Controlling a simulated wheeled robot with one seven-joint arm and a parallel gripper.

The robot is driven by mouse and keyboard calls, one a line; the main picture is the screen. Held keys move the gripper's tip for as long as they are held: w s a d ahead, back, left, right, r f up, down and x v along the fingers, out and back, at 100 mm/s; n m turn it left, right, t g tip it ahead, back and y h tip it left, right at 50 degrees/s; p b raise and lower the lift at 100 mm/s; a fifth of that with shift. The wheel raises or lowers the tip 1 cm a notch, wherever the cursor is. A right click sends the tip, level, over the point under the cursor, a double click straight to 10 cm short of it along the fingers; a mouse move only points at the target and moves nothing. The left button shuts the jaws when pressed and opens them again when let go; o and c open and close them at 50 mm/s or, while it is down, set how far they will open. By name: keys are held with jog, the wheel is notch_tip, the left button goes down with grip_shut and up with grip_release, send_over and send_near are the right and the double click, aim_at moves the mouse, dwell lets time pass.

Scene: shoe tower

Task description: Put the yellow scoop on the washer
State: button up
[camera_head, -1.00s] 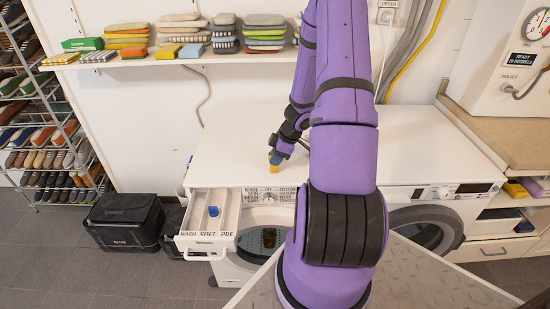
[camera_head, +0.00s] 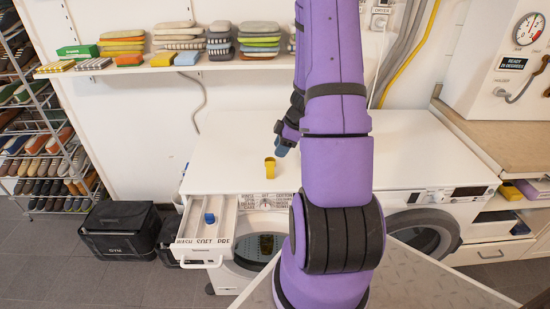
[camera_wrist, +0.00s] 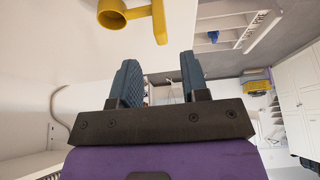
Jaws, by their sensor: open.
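The yellow scoop (camera_head: 270,166) stands on the white top of the washer (camera_head: 228,160), near its front edge and above the open detergent drawer. In the wrist view the scoop (camera_wrist: 113,14) shows its round cup and handle at the top, beyond my fingers. My gripper (camera_head: 281,140) is just above and to the right of the scoop, apart from it. In the wrist view my gripper (camera_wrist: 158,80) has its two dark blue fingers spread with nothing between them. My purple arm hides part of the washer top.
The drawer (camera_head: 207,222) is pulled out at the front left and holds a blue piece (camera_head: 210,218). A shelf (camera_head: 180,67) of folded stacks hangs above. A shoe rack (camera_head: 45,140) and black box (camera_head: 120,228) stand left. The washer top around the scoop is clear.

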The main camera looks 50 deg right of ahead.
jog(key=w+r+m+t+h, duration=0.1)
jog(key=w+r+t+h, duration=0.35)
jog(key=r, duration=1.15)
jog(key=w+a+r+m+h, duration=0.1)
jog(key=a+r+m+h, duration=0.1)
jog(key=a+r, duration=0.3)
jog(key=w+a+r+m+h, duration=0.1)
jog(key=a+r+m+h, duration=0.1)
jog(key=r, duration=0.5)
jog(key=s+a+r+m+g+y, duration=0.1)
jog(key=s+a+r+y, duration=0.1)
jog(key=s+a, duration=0.7)
jog(key=s+a+r+m+g+y, duration=0.2)
jog(key=s+a+y, duration=0.1)
jog(key=s+a, duration=0.7)
jog(key=a, duration=0.4)
jog(key=shift+s+r, duration=0.25)
jog(key=shift+r, duration=0.1)
jog(key=shift+d+y, duration=0.1)
jog(key=shift+y, duration=0.15)
